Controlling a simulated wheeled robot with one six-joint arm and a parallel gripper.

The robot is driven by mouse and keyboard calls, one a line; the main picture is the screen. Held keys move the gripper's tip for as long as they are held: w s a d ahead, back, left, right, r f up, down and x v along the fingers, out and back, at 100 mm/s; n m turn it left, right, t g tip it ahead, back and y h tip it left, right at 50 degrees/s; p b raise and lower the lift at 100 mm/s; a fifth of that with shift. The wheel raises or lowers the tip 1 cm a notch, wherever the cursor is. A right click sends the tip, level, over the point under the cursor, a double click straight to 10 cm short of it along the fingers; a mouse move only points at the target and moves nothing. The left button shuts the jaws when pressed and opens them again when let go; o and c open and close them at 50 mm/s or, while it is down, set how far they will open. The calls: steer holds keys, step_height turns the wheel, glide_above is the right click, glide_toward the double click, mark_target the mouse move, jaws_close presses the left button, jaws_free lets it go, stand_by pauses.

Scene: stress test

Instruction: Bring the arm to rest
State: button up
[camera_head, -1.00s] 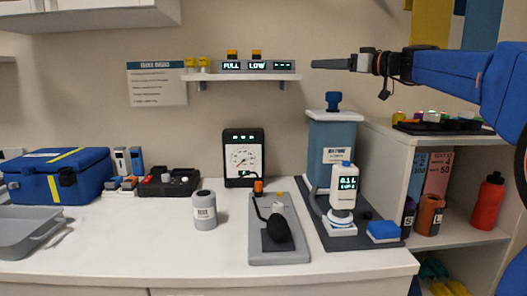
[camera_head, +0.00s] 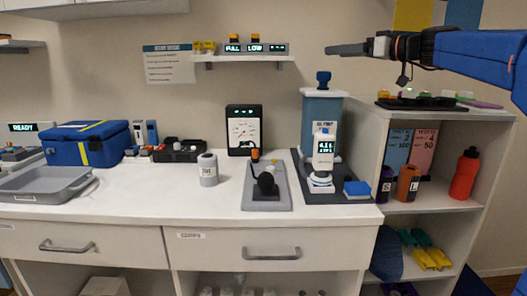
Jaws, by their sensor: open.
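My gripper (camera_head: 347,49) is at the upper right, at the end of my blue arm (camera_head: 478,52). It points left and is held in the air above the counter, in front of the back wall. It is seen from the side, and nothing shows between or under its fingers. The arm reaches in from the right edge, nearly level, above the shelf unit.
A white counter (camera_head: 130,206) holds a blue bag (camera_head: 85,143), a grey tray (camera_head: 45,184), a grey jar (camera_head: 208,169), a dial gauge (camera_head: 243,131) and a blue-and-white dispenser (camera_head: 321,122). A shelf unit (camera_head: 437,208) with a red bottle (camera_head: 465,174) stands right. A wall shelf (camera_head: 242,60) is left of the gripper.

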steer(key=s+a+f+m+g+h, duration=0.2)
steer(key=s+f+h, duration=0.1)
steer(key=s+f, duration=0.8)
steer(key=s+a+f+m+g+h, duration=0.2)
steer(key=s+f+g, duration=0.1)
steer(key=s+f, duration=0.8)
steer(key=s+d+f+m+g+h, duration=0.1)
steer(key=s+d+f+m+h, duration=0.1)
steer(key=s+f, duration=0.8)
steer(key=s+d+f+m+g+h, duration=0.1)
steer(key=s+d+f+h, duration=0.4)
steer(key=s+f, duration=0.6)
step_height(320, 180, down, 6)
steer(key=d+m, duration=0.1)
steer(key=d, duration=0.1)
steer(key=shift+d+m+g, duration=0.3)
